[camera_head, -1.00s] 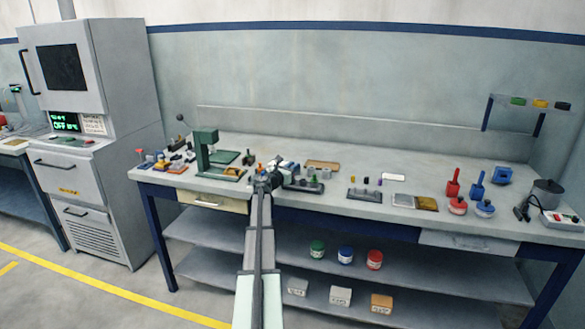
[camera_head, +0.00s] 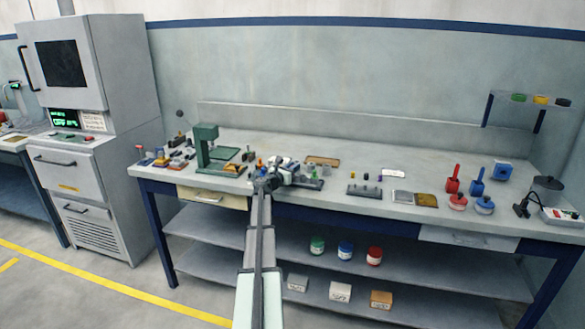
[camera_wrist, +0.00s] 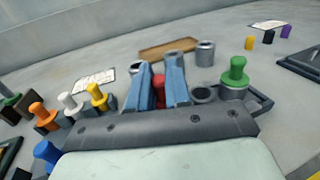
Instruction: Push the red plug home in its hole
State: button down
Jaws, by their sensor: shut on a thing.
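In the wrist view the red plug (camera_wrist: 158,90) shows between the two blue fingers of my gripper (camera_wrist: 158,72), which is shut on it. Its lower part is hidden by the gripper body, so I cannot tell whether it is in a hole. An empty grey socket (camera_wrist: 203,95) is just right of the fingers. A green plug (camera_wrist: 237,70) stands upright in a grey socket to its right. In the head view my gripper (camera_head: 287,170) is low over the bench at the plug rack (camera_head: 312,184); the red plug cannot be made out there.
Orange, white and yellow plugs (camera_wrist: 97,96) stand left of my gripper, with a blue plug (camera_wrist: 46,152) nearer. A grey cup (camera_wrist: 205,52) and a brown tray (camera_wrist: 166,50) lie beyond. The green press (camera_head: 207,150) stands left on the bench (camera_head: 350,150).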

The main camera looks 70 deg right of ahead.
jog(key=shift+f, duration=0.45)
jog(key=c, duration=1)
grip_release()
jog(key=v, duration=1.4)
